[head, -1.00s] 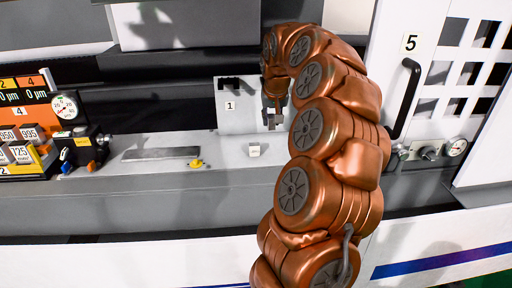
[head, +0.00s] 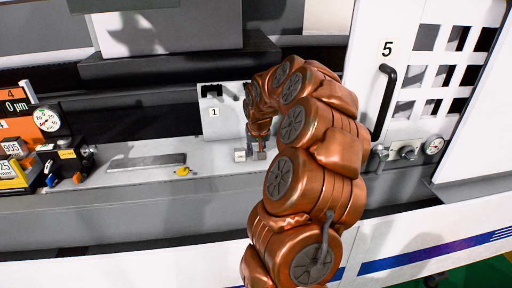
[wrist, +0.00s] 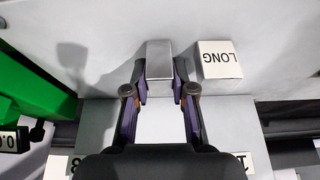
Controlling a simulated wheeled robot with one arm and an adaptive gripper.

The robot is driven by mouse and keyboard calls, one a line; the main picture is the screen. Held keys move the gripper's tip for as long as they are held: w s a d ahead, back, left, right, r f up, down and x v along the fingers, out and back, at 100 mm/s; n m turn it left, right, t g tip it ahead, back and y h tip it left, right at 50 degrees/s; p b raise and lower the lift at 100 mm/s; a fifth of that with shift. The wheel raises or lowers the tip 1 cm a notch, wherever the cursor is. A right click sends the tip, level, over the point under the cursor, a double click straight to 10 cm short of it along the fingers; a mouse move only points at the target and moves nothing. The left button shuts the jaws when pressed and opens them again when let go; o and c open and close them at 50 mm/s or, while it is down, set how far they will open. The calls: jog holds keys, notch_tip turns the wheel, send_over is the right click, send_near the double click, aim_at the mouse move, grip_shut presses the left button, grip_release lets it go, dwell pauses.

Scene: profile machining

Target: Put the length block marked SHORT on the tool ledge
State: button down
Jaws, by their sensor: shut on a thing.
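My gripper (wrist: 160,78) is shut on a plain grey block (wrist: 160,60), with one finger on each side of it. No marking shows on the faces of this block that I can see. A white block marked LONG (wrist: 218,62), its letters upside down, sits beside it in the wrist view with a narrow gap between them. In the head view my gripper (head: 259,146) is low over the grey ledge (head: 215,165), and the held block (head: 260,155) is just right of the LONG block (head: 239,155). I cannot tell whether the held block touches the ledge.
A panel marked 1 (head: 222,112) stands behind the blocks. A flat grey bar (head: 147,162) and a small yellow item (head: 183,171) lie left on the ledge. Gauges and orange-and-yellow units (head: 20,140) are further left. A door with a black handle (head: 384,102) is at the right.

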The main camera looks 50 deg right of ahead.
jog(key=shift+f, duration=0.1)
jog(key=c, duration=1.2)
grip_release()
jog(key=shift+c, duration=0.2)
jog(key=shift+r, duration=0.3)
jog(key=b+v, duration=0.3)
jog(key=v, duration=0.8)
jog(key=shift+a+r, duration=0.25)
jog(key=shift+r, duration=0.05)
